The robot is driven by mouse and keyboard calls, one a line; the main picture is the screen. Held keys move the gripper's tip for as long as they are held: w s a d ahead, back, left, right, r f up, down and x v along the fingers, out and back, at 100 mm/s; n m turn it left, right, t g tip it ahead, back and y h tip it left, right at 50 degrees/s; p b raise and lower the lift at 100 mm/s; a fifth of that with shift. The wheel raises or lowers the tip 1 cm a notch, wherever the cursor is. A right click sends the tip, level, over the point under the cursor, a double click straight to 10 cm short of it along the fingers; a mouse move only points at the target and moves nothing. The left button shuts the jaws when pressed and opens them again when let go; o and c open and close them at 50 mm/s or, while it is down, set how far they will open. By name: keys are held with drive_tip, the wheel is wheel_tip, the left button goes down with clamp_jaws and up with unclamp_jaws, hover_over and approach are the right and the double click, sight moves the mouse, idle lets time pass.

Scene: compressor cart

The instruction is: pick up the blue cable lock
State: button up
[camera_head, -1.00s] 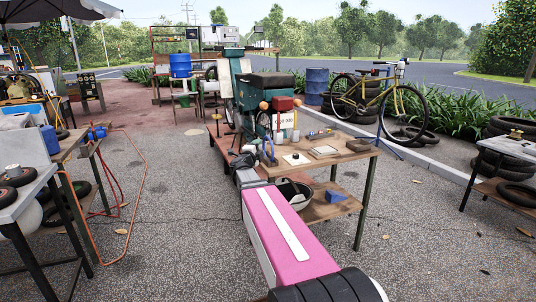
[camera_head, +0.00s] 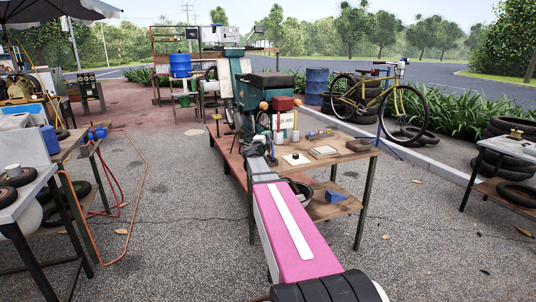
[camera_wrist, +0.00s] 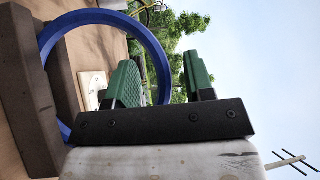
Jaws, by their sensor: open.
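The blue cable lock (camera_wrist: 152,42) shows in the wrist view as a large blue ring standing on edge over the wooden table top (camera_wrist: 105,42). My gripper (camera_wrist: 165,82) is open, with two green-padded fingers. In the picture, the ring's right side passes between the fingers, and the left finger overlaps the inside of the loop. I cannot tell the exact depth or whether they touch. The ring's lower part is hidden behind the gripper's dark bar. In the head view my arm reaches to the left end of the wooden table (camera_head: 335,160), and the gripper and lock are small and unclear there.
Dark brown blocks (camera_wrist: 25,95) stand close at the ring's left. A green machine (camera_head: 272,85) stands behind.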

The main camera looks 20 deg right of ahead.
clamp_jaws()
drive_tip(key=shift+r, duration=0.1)
